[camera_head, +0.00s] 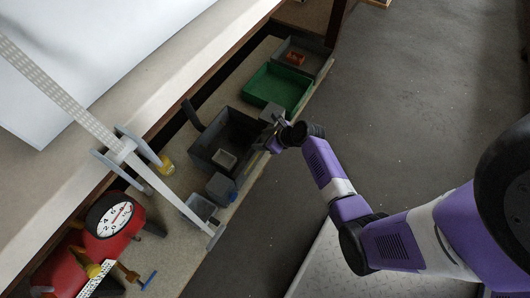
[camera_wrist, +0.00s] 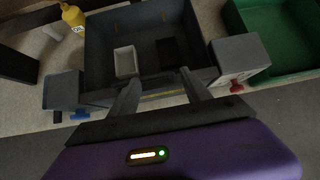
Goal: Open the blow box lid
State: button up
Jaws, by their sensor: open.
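A dark grey box (camera_head: 212,152), which I take to be the blow box, stands on the bench with its top open to view. A small pale tray (camera_head: 225,159) lies inside it; the wrist view shows this tray (camera_wrist: 125,61) beside a black rectangle (camera_wrist: 168,51) on the box floor. A dark upright piece (camera_head: 193,115) stands at the box's back edge; I cannot tell whether it is the lid. My gripper (camera_head: 272,137) is at the front side of the box. In the wrist view its fingers (camera_wrist: 160,88) are apart, near the front wall, with nothing held between them.
Grey blocks flank the box, one with a blue knob (camera_wrist: 79,114), one with a red knob (camera_wrist: 236,87). A green tray (camera_head: 277,88) lies beyond. A yellow bottle (camera_head: 165,163), slanted metal post (camera_head: 160,184) and red gauged tank (camera_head: 104,240) stand nearby.

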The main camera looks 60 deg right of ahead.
jog(key=s+a+f+g, duration=0.1)
jog(key=s+a+f, duration=0.15)
jog(key=f, duration=0.35)
jog(key=d+r+p, duration=0.3)
jog(key=r+p, duration=0.8)
jog(key=r, duration=0.3)
jog(key=shift+w+t, duration=0.4)
jog(key=shift+r, duration=0.1)
jog(key=shift+p, duration=0.3)
